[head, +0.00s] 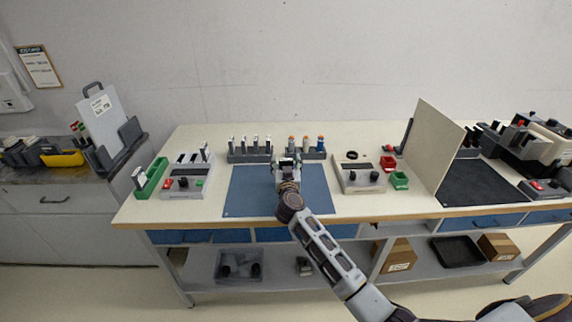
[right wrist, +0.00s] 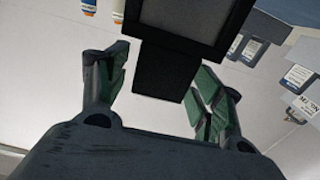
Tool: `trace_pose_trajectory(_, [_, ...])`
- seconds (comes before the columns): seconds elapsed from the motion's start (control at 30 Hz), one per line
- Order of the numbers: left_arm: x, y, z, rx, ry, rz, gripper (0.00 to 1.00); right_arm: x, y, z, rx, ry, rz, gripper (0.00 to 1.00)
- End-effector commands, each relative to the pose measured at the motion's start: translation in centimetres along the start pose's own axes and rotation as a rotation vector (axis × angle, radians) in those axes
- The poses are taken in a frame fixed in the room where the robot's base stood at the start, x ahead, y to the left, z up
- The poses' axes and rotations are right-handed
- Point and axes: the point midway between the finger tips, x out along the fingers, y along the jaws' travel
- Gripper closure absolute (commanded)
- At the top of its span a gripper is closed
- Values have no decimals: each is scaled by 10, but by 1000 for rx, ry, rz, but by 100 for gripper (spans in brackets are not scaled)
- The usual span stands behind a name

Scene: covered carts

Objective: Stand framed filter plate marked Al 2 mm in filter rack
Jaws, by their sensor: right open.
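My right gripper (head: 287,170) is over the blue mat, with its arm coming in from the lower right. In the right wrist view my right gripper (right wrist: 160,92) is open, with green-padded fingers. A dark-framed plate with a grey face (right wrist: 185,22) is in front of it. The plate's black lower tab lies between the fingers, with gaps visible on both sides. I cannot read a marking on it. At the left of the table a grey unit with upright plates (head: 183,183) may be the filter rack; I cannot tell. My left gripper is out of view.
A green tray (head: 152,178) stands at the table's left end. Two racks of small labelled items (head: 250,155) stand behind the blue mat (head: 245,195). A grey control box (head: 360,180) and an upright beige panel (head: 428,145) are to the right. The mat is mostly clear.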

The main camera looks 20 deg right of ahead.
Motion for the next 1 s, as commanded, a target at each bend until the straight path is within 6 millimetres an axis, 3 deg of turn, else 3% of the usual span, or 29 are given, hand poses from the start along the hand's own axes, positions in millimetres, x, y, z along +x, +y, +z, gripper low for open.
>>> trace_pose_trajectory(1.0, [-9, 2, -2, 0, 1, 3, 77, -97, 0, 1, 0, -1, -1, 34])
